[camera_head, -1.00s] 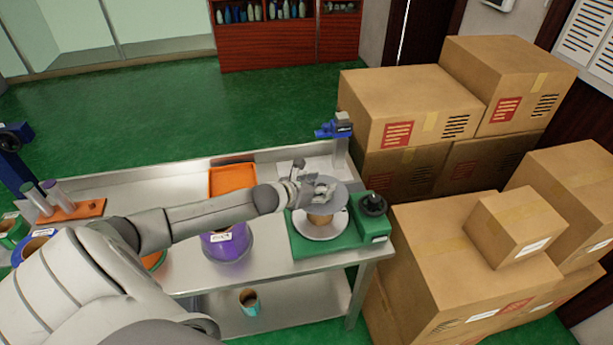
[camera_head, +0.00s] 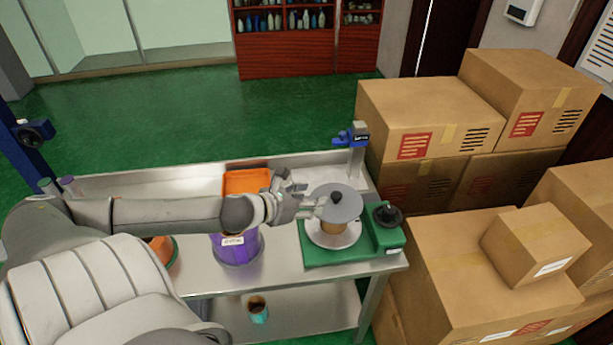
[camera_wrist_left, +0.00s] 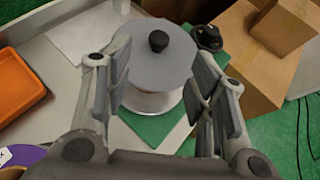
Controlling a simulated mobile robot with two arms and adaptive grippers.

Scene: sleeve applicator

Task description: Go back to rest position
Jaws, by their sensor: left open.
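My left gripper (camera_head: 302,202) is open and empty above the metal table, just left of the sleeve applicator. The applicator has a green base (camera_head: 385,238), a grey disc (camera_head: 340,203) with a black knob on top, a brown core under the disc and a pale plate (camera_head: 334,233) below. In the left wrist view the open fingers (camera_wrist_left: 163,95) frame the grey disc (camera_wrist_left: 160,62), with the knob at its top. I cannot tell whether a finger touches the disc. My right gripper is not in view.
The metal table (camera_head: 200,283) also bears an orange tray (camera_head: 246,180) and a purple container (camera_head: 236,248). A blue device on a post (camera_head: 354,138) stands at its back right corner. Cardboard boxes (camera_head: 430,112) are stacked close to the right. Green floor (camera_head: 180,115) lies free behind.

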